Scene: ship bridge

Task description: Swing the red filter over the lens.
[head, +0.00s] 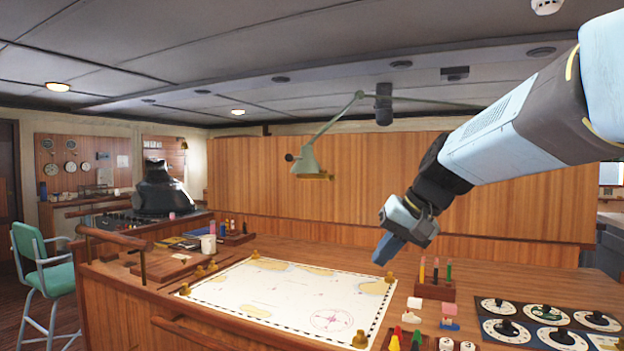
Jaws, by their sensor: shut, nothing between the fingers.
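A grey-green lamp (306,161) on a jointed arm hangs above the chart table, its shade facing down. A small brass-coloured piece (318,177) shows at the shade's lower edge. I cannot make out a red filter or the lens itself at this size. My gripper (384,251) points down and left above the far right part of the chart. It is shut and empty, to the right of the lamp and lower in the picture, apart from it.
A chart (285,295) with brass weights lies on the wooden table. A pen holder (435,289) stands below right of my gripper. A dial panel (545,323) is at the right. A white mug (208,244) stands at the left. A wooden partition (250,185) rises behind.

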